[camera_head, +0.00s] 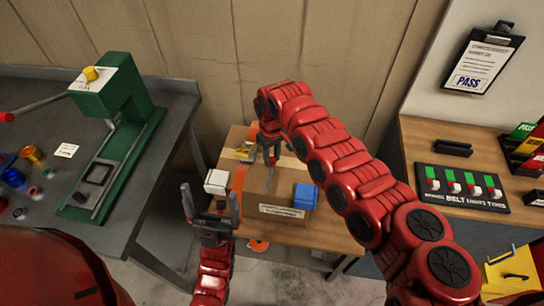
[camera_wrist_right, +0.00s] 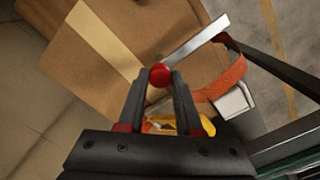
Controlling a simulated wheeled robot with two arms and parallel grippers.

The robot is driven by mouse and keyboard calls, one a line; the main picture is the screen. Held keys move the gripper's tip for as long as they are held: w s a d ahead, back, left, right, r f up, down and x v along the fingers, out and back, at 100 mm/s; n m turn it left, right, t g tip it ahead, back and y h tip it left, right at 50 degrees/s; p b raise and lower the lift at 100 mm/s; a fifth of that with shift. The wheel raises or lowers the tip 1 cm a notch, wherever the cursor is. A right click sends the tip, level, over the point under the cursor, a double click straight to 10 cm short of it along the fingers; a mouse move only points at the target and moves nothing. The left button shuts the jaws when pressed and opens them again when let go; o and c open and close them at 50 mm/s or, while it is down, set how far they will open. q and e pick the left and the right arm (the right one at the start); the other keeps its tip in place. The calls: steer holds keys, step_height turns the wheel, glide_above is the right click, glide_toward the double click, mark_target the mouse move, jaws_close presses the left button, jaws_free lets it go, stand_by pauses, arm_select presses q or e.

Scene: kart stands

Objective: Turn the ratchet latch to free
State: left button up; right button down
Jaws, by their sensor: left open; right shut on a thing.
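In the right wrist view my right gripper (camera_wrist_right: 160,84) is shut on a red ball knob (camera_wrist_right: 160,75). The knob sits at the end of a flat silver lever (camera_wrist_right: 195,42), which runs up and right beside an orange strap (camera_wrist_right: 226,74). In the head view the right gripper (camera_head: 272,158) is over the back of the strapped cardboard box (camera_head: 270,185); the knob is hard to make out there. My left gripper (camera_head: 210,200) is open at the box's left side, by a white block (camera_head: 216,181) and the orange strap (camera_head: 239,180). I cannot tell whether it touches the block.
A blue block (camera_head: 305,196) is at the box's right. A yellow part (camera_wrist_right: 172,125) shows behind my right fingers. A green press (camera_head: 118,130) stands on the left bench, and a switch panel (camera_head: 461,188) lies on the right bench. My right arm hides part of the middle.

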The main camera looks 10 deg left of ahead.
steer(key=c, duration=0.6)
jaws_free()
steer(key=shift+r+b, duration=2.3)
steer(key=shift+r, duration=6.4)
